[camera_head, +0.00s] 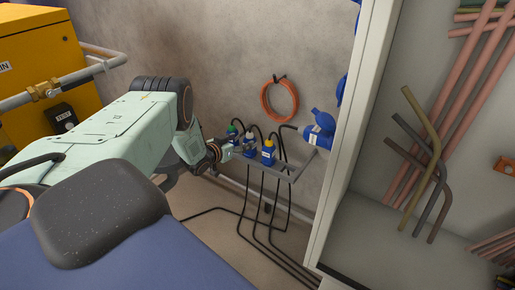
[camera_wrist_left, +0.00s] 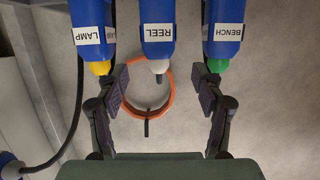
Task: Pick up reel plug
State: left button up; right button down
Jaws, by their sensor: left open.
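The reel plug (camera_wrist_left: 159,35) is a blue body with a white REEL label and a pale grey tip, at the top middle of the left wrist view. In the head view the reel plug (camera_head: 249,149) sits in a rack between two similar plugs, partly hidden by my gripper. My left gripper (camera_wrist_left: 160,78) is open and empty. Its fingers stand apart on either side of the reel plug's tip, and I cannot tell whether they touch anything. In the head view my left gripper (camera_head: 234,150) is close to the plugs. My right gripper is not in view.
The lamp plug (camera_wrist_left: 93,35), yellow-tipped, and the bench plug (camera_wrist_left: 225,35), green-tipped, flank the reel plug closely, near my fingers. An orange coil (camera_head: 279,100) hangs on the wall behind. Black cables (camera_head: 251,215) hang below the rack (camera_head: 292,172). A pale cabinet (camera_head: 345,150) stands right.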

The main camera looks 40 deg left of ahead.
aim_at(247, 141)
pick_arm(q)
jog(key=shift+w+a+f+b, duration=0.3)
jog(key=shift+w+f+b, duration=0.15)
jog(key=shift+w+f, duration=0.2)
jog(key=shift+w+d+f+b, duration=0.15)
jog(key=shift+w+b, duration=0.35)
jog(key=shift+w, duration=0.1)
jog(key=b+x, duration=0.2)
jog(key=shift+w+f, duration=0.3)
jog(key=shift+f, duration=0.05)
jog(key=shift+w+b, duration=0.3)
jog(key=shift+w, duration=0.3)
jog(key=shift+r, duration=0.1)
jog(key=shift+c, duration=0.4)
jog(key=c, duration=1.3)
